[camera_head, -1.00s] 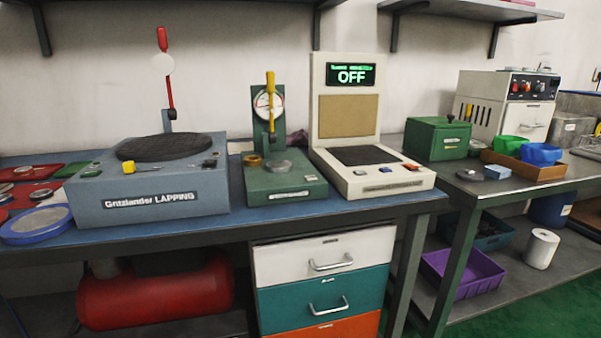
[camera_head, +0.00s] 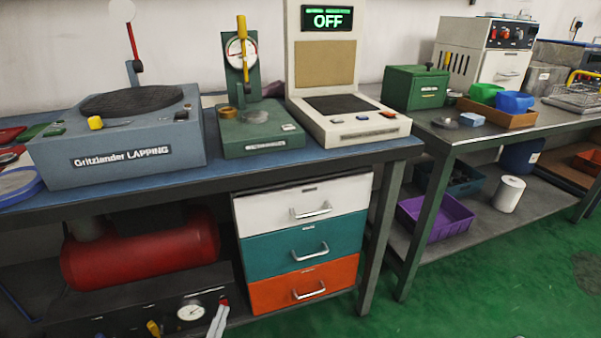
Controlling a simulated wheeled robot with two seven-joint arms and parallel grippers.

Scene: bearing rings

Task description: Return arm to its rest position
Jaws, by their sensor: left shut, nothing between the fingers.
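The fingers are close together, shut and empty. The rest of that arm is out of view. My right gripper is not in view. A brass-coloured ring (camera_head: 227,112) and a grey round piece (camera_head: 255,116) sit on the green dial-gauge stand (camera_head: 262,142), well above and away from the gripper.
The blue-topped bench (camera_head: 215,172) carries the grey lapping machine (camera_head: 125,152) and a white device (camera_head: 352,130) reading OFF. Below are drawers (camera_head: 300,250) and a red tank (camera_head: 140,250). A second bench (camera_head: 470,137) stands right. Green floor (camera_head: 370,315) is open in front.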

